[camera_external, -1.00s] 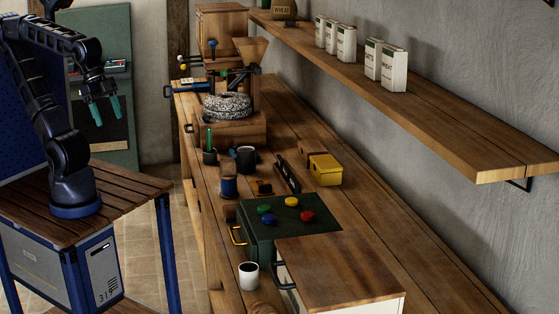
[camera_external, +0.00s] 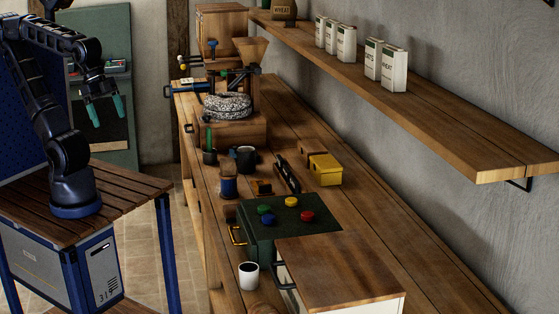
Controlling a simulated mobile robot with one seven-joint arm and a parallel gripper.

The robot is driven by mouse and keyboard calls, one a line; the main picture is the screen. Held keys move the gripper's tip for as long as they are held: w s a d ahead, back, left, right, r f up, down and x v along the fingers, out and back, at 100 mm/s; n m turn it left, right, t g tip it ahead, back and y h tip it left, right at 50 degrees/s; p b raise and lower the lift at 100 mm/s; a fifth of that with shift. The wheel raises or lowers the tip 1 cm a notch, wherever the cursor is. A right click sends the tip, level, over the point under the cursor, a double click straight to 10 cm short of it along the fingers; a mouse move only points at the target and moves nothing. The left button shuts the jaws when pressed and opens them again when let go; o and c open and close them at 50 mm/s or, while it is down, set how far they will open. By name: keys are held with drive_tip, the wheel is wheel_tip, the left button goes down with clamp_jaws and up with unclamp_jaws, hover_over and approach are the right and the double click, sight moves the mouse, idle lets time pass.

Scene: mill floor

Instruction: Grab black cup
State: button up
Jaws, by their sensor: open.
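The black cup (camera_external: 246,160) stands upright on the long wooden workbench, about the middle of the view, behind a blue spool-like item. My gripper (camera_external: 107,112) hangs in the air at the upper left, its two teal fingers apart and pointing down. It is empty and well to the left of the bench, far from the cup. A white cup (camera_external: 248,275) with a dark inside stands nearer the camera on the same bench.
Close to the black cup stand a small dark pot (camera_external: 209,156) with a green item, a blue spool (camera_external: 228,187) and a yellow box (camera_external: 325,170). A green box (camera_external: 290,226) with coloured knobs lies nearer. A wall shelf (camera_external: 420,115) overhangs the right side.

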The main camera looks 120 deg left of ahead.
drive_tip(key=w+a+n+g, duration=0.2)
drive_tip(key=w+a+n, duration=0.7)
drive_tip(key=w+a, duration=0.75)
drive_tip(key=n+g, duration=0.3)
drive_tip(key=n, duration=0.9)
approach(246, 154)
drive_tip(key=s+a+f, duration=0.1)
drive_tip(key=s+a, duration=0.1)
drive_tip(key=a, duration=0.1)
drive_tip(key=shift+s+d+f, duration=0.1)
drive_tip(key=shift+d+f, duration=0.05)
drive_tip(key=shift+f, duration=5.15)
drive_tip(key=c, duration=1.2)
drive_tip(key=shift+r, duration=0.15)
